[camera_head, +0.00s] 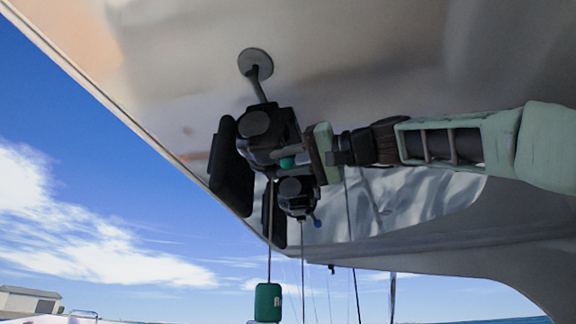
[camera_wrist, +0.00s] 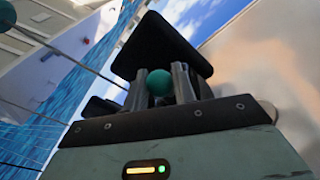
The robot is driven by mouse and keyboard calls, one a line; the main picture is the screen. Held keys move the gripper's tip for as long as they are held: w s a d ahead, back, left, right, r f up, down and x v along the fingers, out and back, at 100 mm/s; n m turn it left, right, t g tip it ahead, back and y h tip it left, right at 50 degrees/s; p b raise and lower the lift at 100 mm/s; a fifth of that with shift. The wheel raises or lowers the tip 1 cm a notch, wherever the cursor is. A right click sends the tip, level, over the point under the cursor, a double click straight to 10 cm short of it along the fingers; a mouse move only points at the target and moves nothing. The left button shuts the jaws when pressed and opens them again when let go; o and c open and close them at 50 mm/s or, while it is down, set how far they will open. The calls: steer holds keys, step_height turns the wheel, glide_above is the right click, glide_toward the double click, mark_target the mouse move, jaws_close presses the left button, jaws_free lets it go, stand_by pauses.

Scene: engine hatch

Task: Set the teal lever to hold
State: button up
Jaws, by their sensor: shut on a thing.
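The teal lever's round knob (camera_wrist: 159,83) sits between the two fingers of my gripper (camera_wrist: 172,84) in the wrist view. My gripper is shut on it. In the head view a bit of the teal lever (camera_head: 287,162) shows beside the black mechanism (camera_head: 262,125), with my gripper (camera_head: 300,158) reaching in from the right. Most of the lever is hidden by the fingers and the mechanism. No hold marking can be read.
The mechanism hangs from the pale overhead hull by a rod with a round plate (camera_head: 255,63). A second black unit (camera_head: 297,192) with a small blue lever is just below. A green box (camera_head: 268,302) hangs on a cord. Open air lies at lower left.

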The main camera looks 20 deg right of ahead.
stand_by(0.4)
steer(key=o, duration=1)
steer(key=shift+c, duration=0.2)
steer(key=b+v, duration=0.5)
steer(key=v, duration=1.2)
steer(key=shift+s, duration=0.25)
steer(key=shift+d, duration=0.1)
